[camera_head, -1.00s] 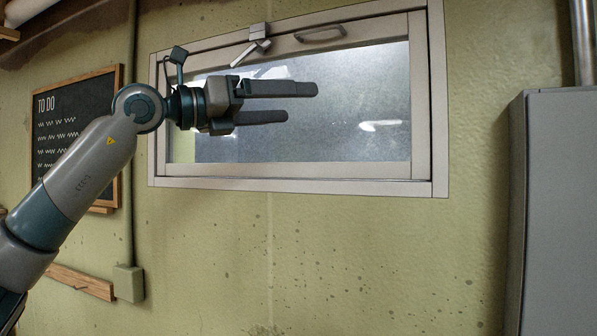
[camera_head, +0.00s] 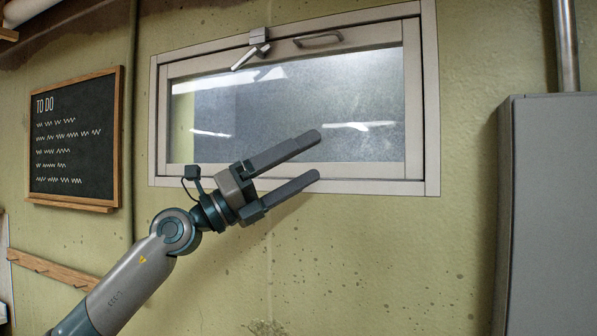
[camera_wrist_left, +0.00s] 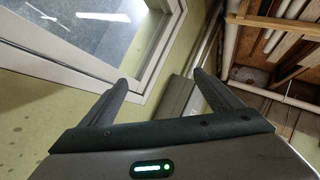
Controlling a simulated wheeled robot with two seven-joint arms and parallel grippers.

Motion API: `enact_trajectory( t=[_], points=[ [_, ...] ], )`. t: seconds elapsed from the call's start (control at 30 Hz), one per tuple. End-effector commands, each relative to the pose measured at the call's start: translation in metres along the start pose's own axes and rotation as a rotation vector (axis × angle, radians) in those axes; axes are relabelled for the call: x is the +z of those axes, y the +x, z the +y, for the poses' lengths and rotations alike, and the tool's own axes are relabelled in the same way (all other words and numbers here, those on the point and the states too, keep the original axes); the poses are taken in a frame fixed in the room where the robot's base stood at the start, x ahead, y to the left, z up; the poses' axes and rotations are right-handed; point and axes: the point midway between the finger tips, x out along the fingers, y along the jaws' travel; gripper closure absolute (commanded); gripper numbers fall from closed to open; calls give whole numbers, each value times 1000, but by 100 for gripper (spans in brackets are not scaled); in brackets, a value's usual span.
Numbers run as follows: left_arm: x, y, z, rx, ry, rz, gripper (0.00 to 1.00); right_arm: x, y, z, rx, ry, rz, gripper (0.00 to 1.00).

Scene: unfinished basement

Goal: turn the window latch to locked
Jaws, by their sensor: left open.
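The window (camera_head: 295,110) is a light frame with frosted glass in the wall; part of it also shows at upper left in the left wrist view (camera_wrist_left: 100,25). The latch (camera_head: 250,52) is at the top of the frame, left of the handle. Its lever slants down to the left over the sash. My left gripper (camera_head: 318,157) is open and empty. Its fingers point up and right, in front of the window's lower edge, well below the latch. Its two fingers (camera_wrist_left: 164,82) stand apart in the left wrist view. The latch cannot be made out there. My right gripper is not in view.
A grey handle (camera_head: 318,40) sits on the sash top. A chalkboard (camera_head: 75,135) hangs at left. A grey cabinet (camera_head: 550,210) stands at right, with a pipe (camera_head: 566,45) above it. The wall below the window is mostly clear.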

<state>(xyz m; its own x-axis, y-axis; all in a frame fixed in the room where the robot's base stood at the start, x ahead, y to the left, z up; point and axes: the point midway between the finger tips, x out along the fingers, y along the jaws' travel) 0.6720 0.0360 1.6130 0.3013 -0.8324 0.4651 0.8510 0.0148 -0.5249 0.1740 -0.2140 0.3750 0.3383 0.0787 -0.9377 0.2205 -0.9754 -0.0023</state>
Motion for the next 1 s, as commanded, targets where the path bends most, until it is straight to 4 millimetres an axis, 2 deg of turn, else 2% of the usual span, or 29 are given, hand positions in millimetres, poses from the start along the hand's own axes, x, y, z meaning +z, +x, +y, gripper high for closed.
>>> enact_trajectory(
  t=[0.57, 0.67, 0.9, 0.93, 1.0],
  points=[
    [-6, -7, 7, -27, -65, -47, 15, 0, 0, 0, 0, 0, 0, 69],
    [-6, -7, 7, -26, -64, -47, 36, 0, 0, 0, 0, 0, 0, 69],
    [-3, -4, 4, -18, -14, -33, 94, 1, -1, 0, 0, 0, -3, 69],
    [-2, -3, 3, -15, 9, -26, 100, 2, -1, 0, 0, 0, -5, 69],
    [2, 1, -1, -2, 87, -2, 100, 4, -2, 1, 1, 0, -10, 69]
  ],
)
